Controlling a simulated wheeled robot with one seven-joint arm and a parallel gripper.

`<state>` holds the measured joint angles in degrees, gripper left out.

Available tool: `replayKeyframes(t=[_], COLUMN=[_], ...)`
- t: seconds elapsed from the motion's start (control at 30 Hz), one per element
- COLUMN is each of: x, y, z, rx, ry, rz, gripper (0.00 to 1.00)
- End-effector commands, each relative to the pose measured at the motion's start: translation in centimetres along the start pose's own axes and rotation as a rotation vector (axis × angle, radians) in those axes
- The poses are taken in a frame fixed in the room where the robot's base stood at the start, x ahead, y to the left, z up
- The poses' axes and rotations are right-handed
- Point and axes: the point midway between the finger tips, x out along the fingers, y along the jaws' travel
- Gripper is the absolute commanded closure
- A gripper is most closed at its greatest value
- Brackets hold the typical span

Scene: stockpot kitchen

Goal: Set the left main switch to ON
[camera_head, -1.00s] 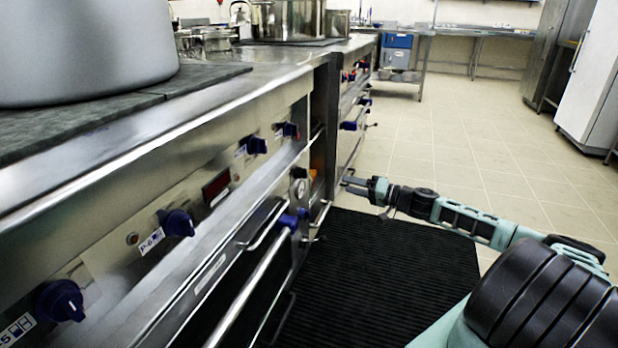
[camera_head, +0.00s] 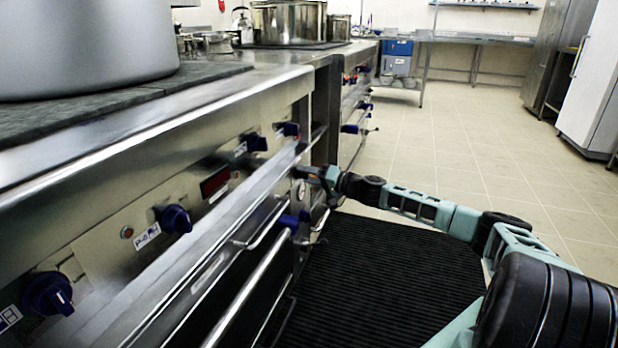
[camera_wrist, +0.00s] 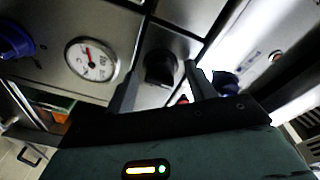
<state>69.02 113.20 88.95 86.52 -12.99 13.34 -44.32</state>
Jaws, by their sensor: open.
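My gripper (camera_head: 303,173) is at the stove front, near the far end of the near stove block. In the wrist view, its two fingers (camera_wrist: 162,69) are apart, with a dark rotary knob (camera_wrist: 160,66) showing between them and nothing held. This knob may be the left main switch; its label and setting cannot be read. I cannot tell whether the fingers touch it. A small red part (camera_wrist: 183,99) shows beside the right finger. In the head view, the gripper and the stove edge hide this knob.
A round gauge (camera_wrist: 91,59) and a blue knob (camera_wrist: 14,41) lie left of the fingers; another blue knob (camera_wrist: 225,82) is at right. Blue knobs (camera_head: 172,219) and oven handles (camera_head: 250,295) line the stove front. A large pot (camera_head: 85,40) stands on top. Floor to the right is open.

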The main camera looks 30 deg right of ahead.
Motion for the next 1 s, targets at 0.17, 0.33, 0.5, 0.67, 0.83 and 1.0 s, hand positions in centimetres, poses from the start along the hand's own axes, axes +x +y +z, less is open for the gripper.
replayKeyframes(t=[0.17, 0.33, 0.5, 0.67, 0.83, 1.0], x=[0.0, -0.01, -0.01, -0.01, 0.0, 0.01], y=[-0.02, -0.03, -0.05, -0.11, -0.21, -0.28], z=[-0.03, -0.02, -0.02, -0.04, -0.13, -0.17], rx=[0.0, 0.0, 0.001, 0.022, 0.092, 0.215], ry=[0.0, 0.0, 0.0, -0.003, -0.008, -0.016], rz=[0.0, 0.0, 0.0, 0.002, 0.009, 0.021], gripper=[0.45, 0.87, 0.89, 0.89, 0.89, 0.89])
